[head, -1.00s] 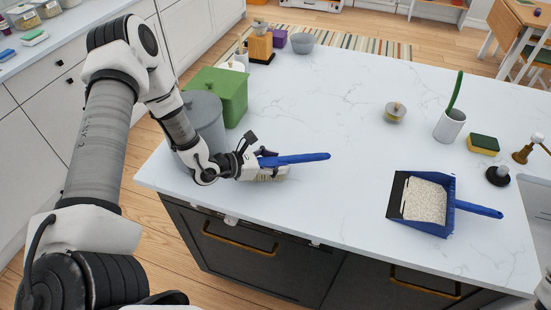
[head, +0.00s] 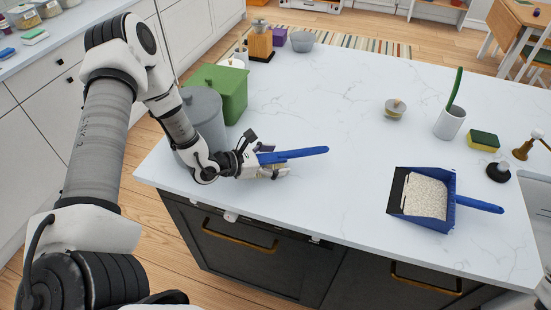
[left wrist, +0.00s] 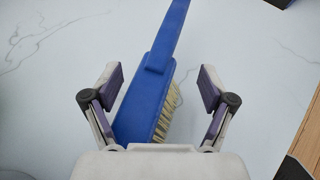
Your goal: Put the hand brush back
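The hand brush (head: 295,154) has a blue handle and back with pale bristles. It lies at the left front part of the white counter, handle pointing right. In the left wrist view the brush (left wrist: 148,105) runs between the fingers, tilted, with bristles showing on its right side. My left gripper (head: 270,165) is open around the brush head. In the left wrist view a clear gap shows at the right finger; the left finger is close beside the brush, and contact is unclear. The brush's lower end is hidden by the gripper body. My right gripper is not in view.
A blue dustpan (head: 450,205) holding white grains lies at right. A grey canister (head: 203,115) and green box (head: 226,90) stand close behind my left wrist. A lidded jar (head: 395,109), white cup (head: 449,124) and sponge (head: 483,139) stand farther right. The counter's middle is clear.

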